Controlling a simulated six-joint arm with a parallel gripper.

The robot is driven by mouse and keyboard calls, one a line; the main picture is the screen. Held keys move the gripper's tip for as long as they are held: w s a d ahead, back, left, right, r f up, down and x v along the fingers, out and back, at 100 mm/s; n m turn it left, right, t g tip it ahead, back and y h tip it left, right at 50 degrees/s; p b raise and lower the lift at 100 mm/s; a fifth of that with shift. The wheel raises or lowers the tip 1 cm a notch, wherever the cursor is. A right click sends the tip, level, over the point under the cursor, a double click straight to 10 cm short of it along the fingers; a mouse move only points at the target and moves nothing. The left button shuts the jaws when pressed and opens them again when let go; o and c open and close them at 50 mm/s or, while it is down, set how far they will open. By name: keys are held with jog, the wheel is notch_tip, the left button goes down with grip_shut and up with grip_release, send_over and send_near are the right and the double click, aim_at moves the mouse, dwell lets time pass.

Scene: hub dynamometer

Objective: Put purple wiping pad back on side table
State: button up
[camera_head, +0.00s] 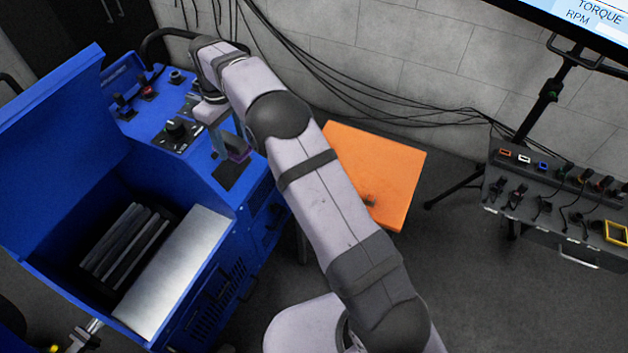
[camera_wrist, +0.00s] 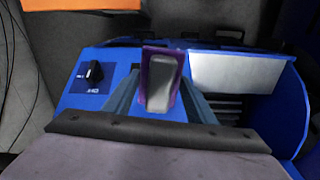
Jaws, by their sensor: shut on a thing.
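My gripper (camera_wrist: 160,95) is shut on the purple wiping pad (camera_wrist: 147,56), which shows between the fingers in the wrist view with a grey face and purple edges. In the head view my gripper (camera_head: 227,143) hangs over the right part of the blue dynamometer, and a bit of the purple pad (camera_head: 238,155) shows at its fingertips. Whether the pad touches the blue surface cannot be told. The side table (camera_head: 388,160) has an orange top and stands right of the machine, partly behind my arm. Its edge (camera_wrist: 80,4) shows at the top of the wrist view.
The blue dynamometer (camera_head: 250,210) has a raised lid (camera_head: 60,120), an open bay and a knob panel (camera_head: 175,127). A small dark object (camera_head: 369,201) sits on the orange top. Cables run along the wall. A tool cart (camera_head: 560,200) stands at the far right.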

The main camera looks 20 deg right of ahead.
jog(key=s+d+f+n, duration=0.1)
jog(key=s+d+f, duration=0.2)
jog(key=d, duration=0.7)
jog(key=s+d+f, duration=0.3)
jog(key=d, duration=0.8)
jog(key=shift+w+a+f, duration=0.1)
jog(key=shift+a+f, duration=0.05)
jog(key=shift+f, duration=2.4)
jog(key=shift+a+f, duration=0.1)
jog(key=shift+f, duration=2.4)
jog(key=shift+f, duration=0.15)
jog(key=o, duration=1)
jog(key=shift+o, duration=0.2)
notch_tip(320, 180, up, 12)
jog(key=shift+b, duration=0.45)
